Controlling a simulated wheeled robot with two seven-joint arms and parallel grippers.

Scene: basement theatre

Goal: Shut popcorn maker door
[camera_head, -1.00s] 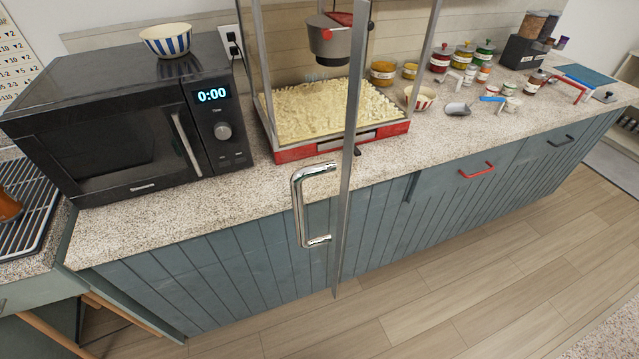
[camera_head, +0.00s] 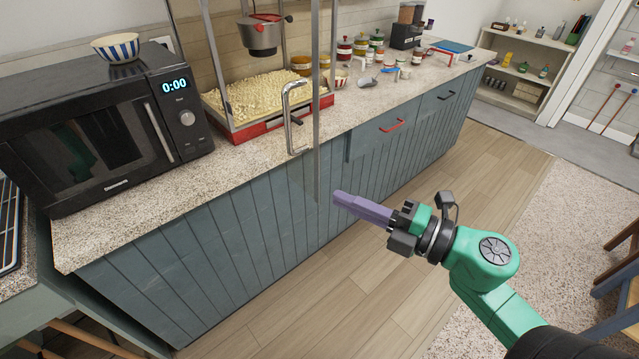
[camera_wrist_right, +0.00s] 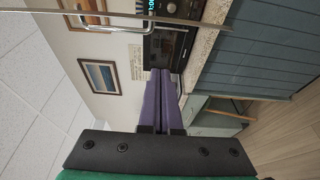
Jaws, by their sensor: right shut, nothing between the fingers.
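The popcorn maker (camera_head: 262,125) stands on the counter with a red base and popcorn inside. Its clear door stands open, swung out past the counter's front edge. The door's metal edge strip (camera_head: 318,130) and chrome handle (camera_head: 289,118) show in the head view. In the right wrist view, the handle (camera_wrist_right: 147,40) shows beyond the fingers, with the edge strip (camera_wrist_right: 100,14) across the top. My right gripper (camera_head: 340,198) has purple fingers, shut and empty. It appears just right of the door strip's lower end, below the handle; contact cannot be told. My left gripper is not in view.
A black microwave (camera_head: 95,130) with a striped bowl (camera_head: 116,47) on top stands left of the popcorn maker. Jars (camera_head: 345,48) and a metal scoop (camera_head: 367,82) sit to the right. The wooden floor (camera_head: 420,165) before the cabinets is clear.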

